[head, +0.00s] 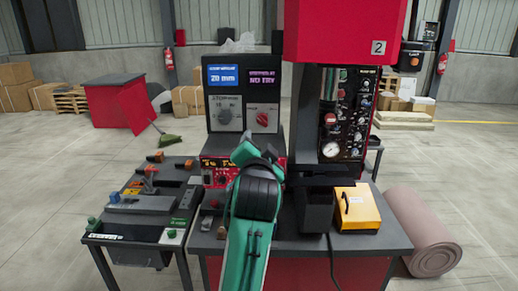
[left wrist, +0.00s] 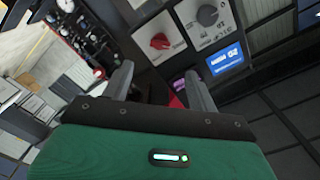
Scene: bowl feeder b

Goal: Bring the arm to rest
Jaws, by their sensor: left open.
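My left arm, green and black, rises from the bottom middle of the head view. Its wrist (head: 256,160) is raised in front of the black control panel (head: 243,66); the fingers cannot be made out there. In the left wrist view my left gripper (left wrist: 162,85) has its two grey fingers spread apart, with nothing held between them. The panel's red knob (left wrist: 160,41), grey dial (left wrist: 208,15) and blue display (left wrist: 226,60) show beyond the fingers, and the view is tilted. My right gripper is in neither view.
A red machine housing (head: 345,32) with a gauge panel (head: 348,115) stands right of the arm. A yellow box (head: 357,208) and a black bin (head: 314,212) are on the worktable. A tool bench (head: 140,205) stands left, a rolled mat (head: 425,230) right. Open floor lies around.

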